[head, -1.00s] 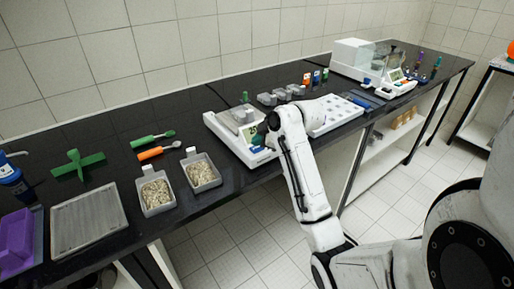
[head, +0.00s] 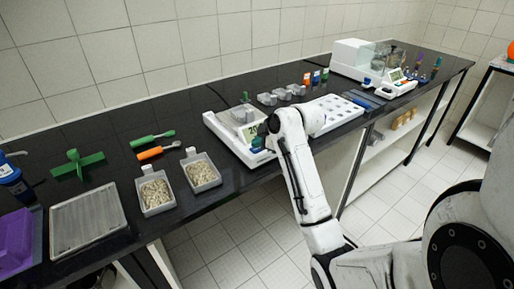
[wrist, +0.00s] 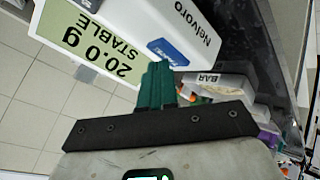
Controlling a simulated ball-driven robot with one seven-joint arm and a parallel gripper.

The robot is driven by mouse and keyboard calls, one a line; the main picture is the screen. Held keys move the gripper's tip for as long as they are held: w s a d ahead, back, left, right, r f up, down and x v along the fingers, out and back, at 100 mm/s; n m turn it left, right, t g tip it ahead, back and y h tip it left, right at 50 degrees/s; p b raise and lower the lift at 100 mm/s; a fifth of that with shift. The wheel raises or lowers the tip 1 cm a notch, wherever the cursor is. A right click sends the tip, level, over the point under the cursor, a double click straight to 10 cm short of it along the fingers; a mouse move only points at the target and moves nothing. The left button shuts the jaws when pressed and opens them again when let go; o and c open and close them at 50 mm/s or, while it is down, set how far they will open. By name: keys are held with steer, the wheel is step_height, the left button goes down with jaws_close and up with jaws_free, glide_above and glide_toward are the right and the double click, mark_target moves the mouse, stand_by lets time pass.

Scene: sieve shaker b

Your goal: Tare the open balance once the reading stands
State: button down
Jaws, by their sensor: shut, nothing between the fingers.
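The open balance (head: 228,137) is white and stands on the black bench, partly behind my arm. A grey block-like item (head: 242,115) sits on its pan area. In the wrist view its display (wrist: 88,45) appears upside down and reads 20.0 g STABLE. A blue key (wrist: 167,51) is on the white casing (wrist: 185,22) beside the display. My gripper (wrist: 157,72) is shut and empty, its green fingertips just short of the blue key in the picture; I cannot tell whether they touch. In the head view my arm mostly hides the gripper.
Two grey trays of grainy material (head: 155,208) (head: 218,183) stand left of the balance, with green (head: 152,138) and orange (head: 158,152) tools behind. A white holed rack (head: 335,113) is to the right. An enclosed balance (head: 352,60) is farther right. A BAR-labelled box (wrist: 222,78) lies beyond the fingers.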

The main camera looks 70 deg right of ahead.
mark_target(259, 150)
steer(key=shift+r, duration=0.1)
steer(key=shift+r+p, duration=0.75)
steer(key=shift+p, duration=0.1)
step_height(259, 150, up, 5)
steer(key=p, duration=0.4)
stand_by(1.0)
